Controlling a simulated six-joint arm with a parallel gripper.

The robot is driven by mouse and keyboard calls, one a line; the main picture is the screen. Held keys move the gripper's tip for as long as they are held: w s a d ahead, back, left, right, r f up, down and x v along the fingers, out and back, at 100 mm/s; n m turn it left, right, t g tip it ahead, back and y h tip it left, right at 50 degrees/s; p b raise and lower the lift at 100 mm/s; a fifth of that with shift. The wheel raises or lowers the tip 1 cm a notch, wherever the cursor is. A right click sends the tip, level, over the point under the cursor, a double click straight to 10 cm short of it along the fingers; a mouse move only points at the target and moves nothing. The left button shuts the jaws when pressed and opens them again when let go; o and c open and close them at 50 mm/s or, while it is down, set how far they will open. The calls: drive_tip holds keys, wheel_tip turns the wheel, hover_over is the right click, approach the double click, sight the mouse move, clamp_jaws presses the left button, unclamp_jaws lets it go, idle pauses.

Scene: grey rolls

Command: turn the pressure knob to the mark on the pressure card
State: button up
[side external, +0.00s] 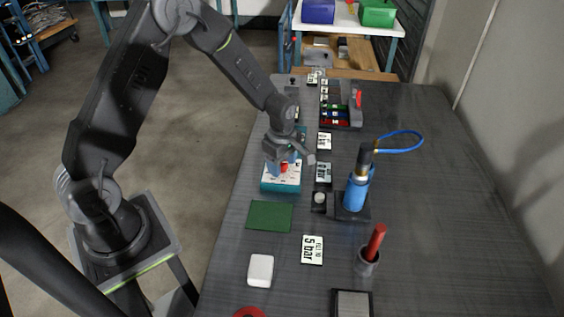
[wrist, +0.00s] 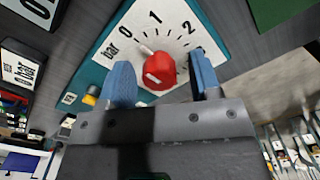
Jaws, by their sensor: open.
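The red pressure knob (wrist: 160,70) sits on a white dial face (wrist: 150,22) marked "bar", with 0, 1 and 2 readable. A pale mark shows on the knob; which number it points at is unclear. The knob's teal box (side external: 280,187) stands on the bench in the side view, with the red knob (side external: 284,168) partly showing. My gripper (wrist: 161,64) is open, its blue fingers on either side of the knob, with gaps visible. It also shows above the box in the side view (side external: 284,157). A white card (side external: 313,250) reads "5 bar", with smaller text above.
A blue cylinder (side external: 355,194) with a blue hose stands right of the box. A green mat (side external: 270,216), a white block (side external: 260,270) and a red-handled tool in a grey cup (side external: 368,262) lie nearer. More cards (side external: 324,172) stand along the middle. The bench's right side is clear.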

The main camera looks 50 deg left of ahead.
drive_tip(key=c, duration=0.9)
drive_tip(key=shift+c, duration=0.2)
